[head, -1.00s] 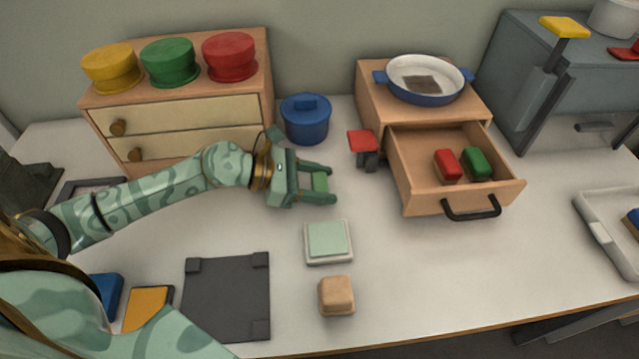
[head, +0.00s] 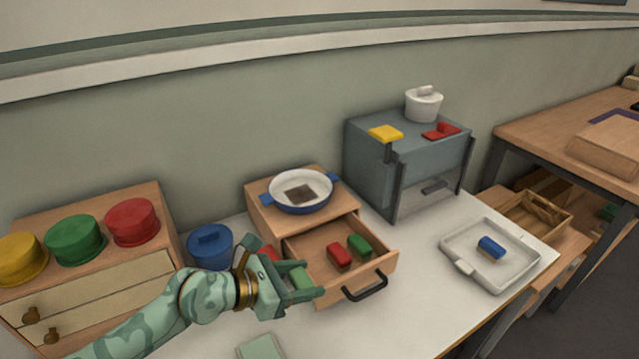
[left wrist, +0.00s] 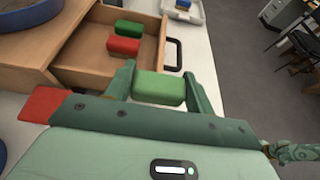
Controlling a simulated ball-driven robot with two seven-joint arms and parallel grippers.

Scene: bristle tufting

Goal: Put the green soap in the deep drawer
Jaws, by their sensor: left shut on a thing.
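My left gripper (head: 304,282) is shut on the green soap (head: 301,277), a small light-green block. In the left wrist view the soap (left wrist: 160,88) sits between the two fingers, one at each end. The open wooden drawer (head: 368,274) is just right of the gripper, with a black handle on its front. It also shows in the left wrist view (left wrist: 82,58), beyond the fingers. The soap appears outside the drawer, near its left wall. A red block (head: 339,257) and a dark green block (head: 359,245) lie inside the drawer.
A red-topped item (left wrist: 42,105) stands close to the gripper, left of the drawer. A blue pot (head: 210,246) is behind my arm. A blue-and-white pan (head: 300,190) sits on the drawer cabinet. A white tray (head: 466,235) lies at the right; the table between has free room.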

